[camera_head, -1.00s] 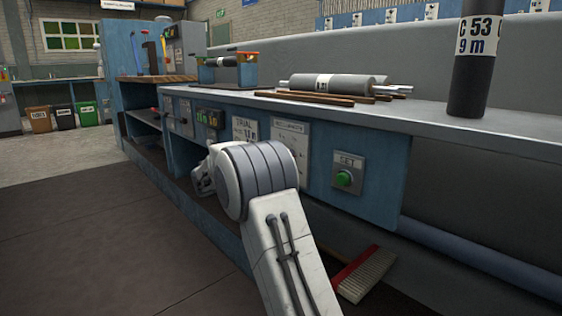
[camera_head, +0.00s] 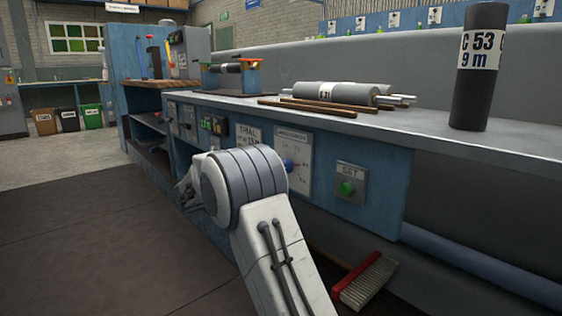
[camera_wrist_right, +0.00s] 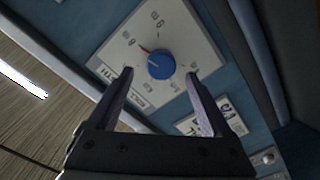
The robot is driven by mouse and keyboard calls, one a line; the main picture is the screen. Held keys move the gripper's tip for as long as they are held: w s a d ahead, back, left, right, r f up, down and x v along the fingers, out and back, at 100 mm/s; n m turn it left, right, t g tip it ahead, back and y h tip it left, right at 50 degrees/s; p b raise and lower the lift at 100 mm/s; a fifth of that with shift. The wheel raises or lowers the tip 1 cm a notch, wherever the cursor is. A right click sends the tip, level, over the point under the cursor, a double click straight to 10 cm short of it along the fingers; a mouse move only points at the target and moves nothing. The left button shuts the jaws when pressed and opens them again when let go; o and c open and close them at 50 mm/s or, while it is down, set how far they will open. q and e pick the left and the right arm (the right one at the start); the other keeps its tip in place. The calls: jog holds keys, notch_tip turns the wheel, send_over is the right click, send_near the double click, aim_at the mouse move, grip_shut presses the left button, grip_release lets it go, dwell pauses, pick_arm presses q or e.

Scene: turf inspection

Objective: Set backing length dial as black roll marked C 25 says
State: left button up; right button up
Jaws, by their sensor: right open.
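The dial is a blue knob (camera_wrist_right: 161,66) with a red pointer mark on a pale plate with a printed scale. The mark points to the plate's upper left in the right wrist view; the figures are too blurred to read. The knob also shows on the bench front in the head view (camera_head: 288,164). My right gripper (camera_wrist_right: 160,76) is open, its fingertips either side of the knob, with no clear contact. In the head view my white arm hides it. A black roll (camera_head: 480,95) marked "C 53 9 m" stands upright on the bench. My left gripper is out of view.
A green SET button (camera_head: 347,188) is right of the dial. Grey rolls (camera_head: 335,91) and brown rods (camera_head: 318,106) lie on the bench; the label there is not clearly legible. A red-backed brush (camera_head: 366,281) is low beside my arm. The floor at left is clear.

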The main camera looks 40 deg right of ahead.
jog(key=shift+s+a+p, duration=0.2)
jog(key=shift+a+p, duration=0.6)
jog(key=shift+a, duration=2)
jog(key=s+a+n+g+y+p, duration=0.1)
jog(key=s+a+n+y+p, duration=1.55)
jog(key=s+a, duration=1.65)
notch_tip(320, 180, up, 38)
jog(key=s+m+y+p, duration=0.1)
jog(key=s+y+p, duration=0.1)
jog(key=p, duration=3.6)
jog(key=shift+d+g, duration=0.3)
